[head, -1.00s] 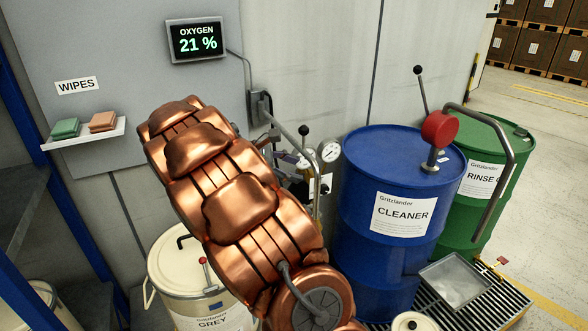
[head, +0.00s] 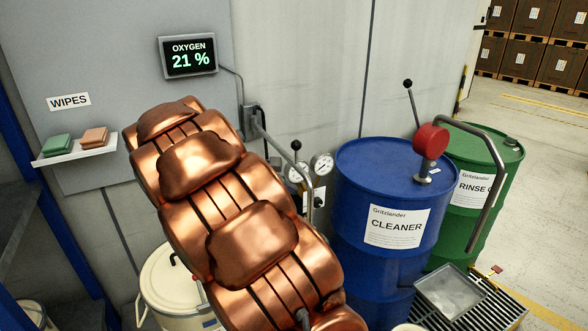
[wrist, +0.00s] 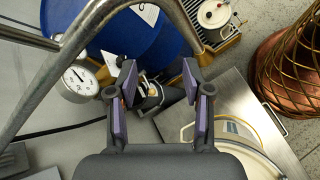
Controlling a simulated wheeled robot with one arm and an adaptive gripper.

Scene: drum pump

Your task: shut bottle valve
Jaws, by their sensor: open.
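My gripper (wrist: 159,78) is open in the wrist view, its purple-padded fingers spread wide. A dark valve-like fitting (wrist: 150,97) shows between and beyond the fingers; I cannot tell whether they touch it, or whether the valve is open or shut. A round white gauge (wrist: 78,80) is left of the fingers. In the head view, two gauges, one of them the right gauge (head: 322,166), sit beside a bent metal pipe with a black-knobbed lever. My copper arm hides my gripper and most of the bottle area there.
The blue CLEANER drum (head: 388,265) with its red pump (head: 431,141) stands right of the gauges, the green drum (head: 490,215) behind it. A cream pail (head: 168,285) stands below my arm. A thick metal pipe (wrist: 75,45) crosses close to my gripper in the wrist view.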

